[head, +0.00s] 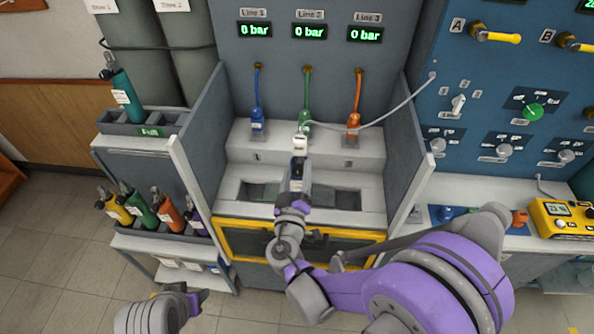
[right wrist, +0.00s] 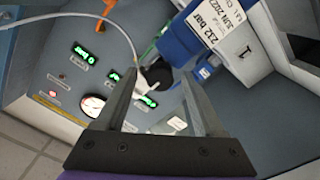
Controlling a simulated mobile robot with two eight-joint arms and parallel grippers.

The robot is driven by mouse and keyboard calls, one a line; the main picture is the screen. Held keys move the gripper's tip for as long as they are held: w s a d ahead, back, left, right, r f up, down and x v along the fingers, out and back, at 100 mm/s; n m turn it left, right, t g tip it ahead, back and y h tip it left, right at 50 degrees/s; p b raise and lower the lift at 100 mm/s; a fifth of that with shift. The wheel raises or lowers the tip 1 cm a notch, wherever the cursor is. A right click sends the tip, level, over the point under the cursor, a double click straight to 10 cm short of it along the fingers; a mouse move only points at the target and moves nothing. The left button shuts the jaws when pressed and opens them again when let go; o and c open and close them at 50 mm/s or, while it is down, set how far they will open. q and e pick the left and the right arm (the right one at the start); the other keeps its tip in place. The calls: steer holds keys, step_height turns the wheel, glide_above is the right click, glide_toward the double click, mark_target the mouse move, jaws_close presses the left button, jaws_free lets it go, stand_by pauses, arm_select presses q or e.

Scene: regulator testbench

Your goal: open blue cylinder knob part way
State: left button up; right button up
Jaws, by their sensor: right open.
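In the right wrist view the blue cylinder (right wrist: 182,46), with a white "bar" label, slants in from the top. A round black knob (right wrist: 157,73) shows at its end, between and beyond the fingers. My right gripper (right wrist: 165,95) is open around the line to the knob; I cannot tell whether it touches. In the head view my right gripper (head: 297,172) is over the middle of the test bench and hides what lies below. My left gripper (head: 194,302) is low at the left, away from the bench; its jaws do not show clearly.
A white hose (head: 395,108) crosses to the right panel. Grey side walls (head: 205,125) flank the bench. A rack (head: 150,240) holds several cylinders at left.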

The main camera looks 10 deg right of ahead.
steer(key=shift+w+d, duration=0.1)
steer(key=shift+w, duration=0.1)
jaws_close()
stand_by(0.3)
steer(key=shift+n, duration=0.3)
steer(key=n+b, duration=0.1)
steer(key=n, duration=0.1)
steer(key=shift+f+n, duration=0.1)
steer(key=shift+n, duration=0.3)
steer(key=shift+n+b, duration=0.5)
steer(key=shift+n, duration=1.6)
